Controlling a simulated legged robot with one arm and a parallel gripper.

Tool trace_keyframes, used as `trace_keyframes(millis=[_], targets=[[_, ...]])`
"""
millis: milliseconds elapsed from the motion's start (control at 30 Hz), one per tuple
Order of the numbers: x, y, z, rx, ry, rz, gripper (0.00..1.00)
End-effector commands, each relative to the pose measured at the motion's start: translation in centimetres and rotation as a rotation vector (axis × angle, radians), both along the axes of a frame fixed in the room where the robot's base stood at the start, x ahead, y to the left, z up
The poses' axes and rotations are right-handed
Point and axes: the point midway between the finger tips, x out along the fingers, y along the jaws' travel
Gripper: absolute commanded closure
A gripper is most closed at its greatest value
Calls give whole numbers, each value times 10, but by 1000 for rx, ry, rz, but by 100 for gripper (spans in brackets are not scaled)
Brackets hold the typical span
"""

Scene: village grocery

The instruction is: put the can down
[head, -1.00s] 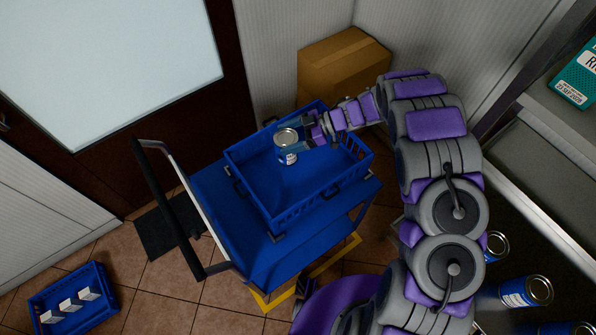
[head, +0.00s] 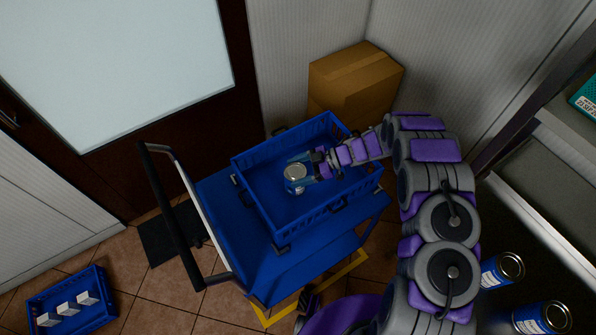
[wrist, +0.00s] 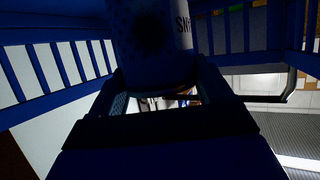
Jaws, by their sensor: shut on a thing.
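The can (head: 295,173), with a silver lid and a blue and white label, is inside the blue basket on the trolley. In the wrist view the can (wrist: 150,40) fills the top middle, dark and close, between the fingers. My gripper (head: 298,178) is shut on the can, reaching in from the right of the basket. The blue basket (head: 330,218) has slatted walls and sits on the blue trolley (head: 270,270). The can looks low in the basket. I cannot tell whether its base touches the basket floor.
A cardboard box (head: 352,88) stands behind the basket, by the wall. Another blue basket (head: 95,318) with several white boxes is on the floor at lower left. Other cans (head: 503,270) stand at lower right. The basket floor around the can is clear.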

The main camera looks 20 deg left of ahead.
Motion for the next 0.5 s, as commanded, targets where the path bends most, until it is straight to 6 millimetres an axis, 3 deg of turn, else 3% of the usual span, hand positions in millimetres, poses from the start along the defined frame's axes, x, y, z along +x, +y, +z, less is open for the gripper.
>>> trace_keyframes(millis=[267, 300, 500], targets=[[0, 0, -1, 0, -1, 0, 98], [0, 0, 0, 0, -1, 0, 17], [0, 0, 0, 0, 0, 1, 0]])
